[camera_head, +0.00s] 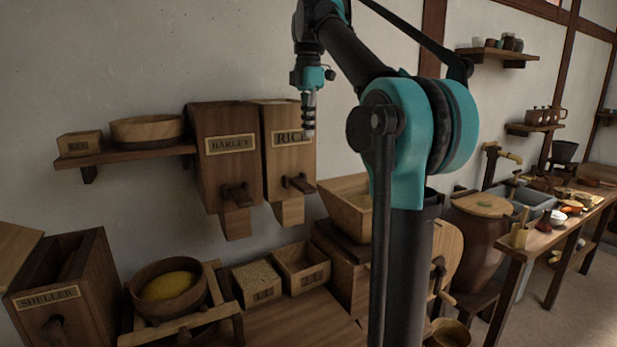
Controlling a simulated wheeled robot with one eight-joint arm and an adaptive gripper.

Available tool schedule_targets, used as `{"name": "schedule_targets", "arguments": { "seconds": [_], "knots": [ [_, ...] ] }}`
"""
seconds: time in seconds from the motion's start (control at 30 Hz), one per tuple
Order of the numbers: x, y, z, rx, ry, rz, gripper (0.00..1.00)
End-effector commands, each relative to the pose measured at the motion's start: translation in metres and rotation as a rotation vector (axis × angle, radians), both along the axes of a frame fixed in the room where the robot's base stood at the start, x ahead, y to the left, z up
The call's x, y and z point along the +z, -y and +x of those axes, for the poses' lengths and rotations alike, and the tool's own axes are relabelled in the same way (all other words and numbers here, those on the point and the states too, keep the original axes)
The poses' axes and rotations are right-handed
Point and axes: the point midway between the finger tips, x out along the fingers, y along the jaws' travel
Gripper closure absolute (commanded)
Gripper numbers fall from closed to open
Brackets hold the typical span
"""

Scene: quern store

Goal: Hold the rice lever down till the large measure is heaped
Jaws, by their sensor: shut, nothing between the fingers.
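The rice dispenser (283,160) is a tall wooden wall box labelled RICE. Its dark lever (298,184) sticks out from the lower front, above a pale tapered spout (289,212). My gripper (309,132) is shut and empty, pointing down, and overlaps the right end of the RICE label in this view. It appears above the lever; its distance from the box is hard to judge. Below the spout stands an open square wooden measure (318,276) that looks empty. A similar measure (268,292) to its left holds pale grain. Their labels are too small to read, so I cannot tell which is large.
A barley dispenser (223,165) hangs left of the rice one. A shelf (135,154) holds a bowl and small box. Below are a sheller (60,290) and a bowl of yellow grain (170,285). A wooden hopper (346,212) stands right of the measures. My arm hides part of the right side.

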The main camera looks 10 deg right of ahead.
Motion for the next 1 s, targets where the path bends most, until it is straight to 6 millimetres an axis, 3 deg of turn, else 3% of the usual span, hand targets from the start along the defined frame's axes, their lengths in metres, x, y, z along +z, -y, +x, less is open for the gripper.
{"name": "schedule_targets", "arguments": {
  "seconds": [0.2,0.37,0.8,1.0],
  "knots": [
    [-0.003,0.0,0.0,-0.001,0.0,0.0,1.0],
    [-0.019,0.0,0.0,-0.002,0.001,0.0,1.0],
    [-0.101,0.0,0.0,-0.002,0.001,0.0,1.0],
    [-0.128,0.0,0.0,-0.003,0.001,0.0,1.0]
  ]
}}
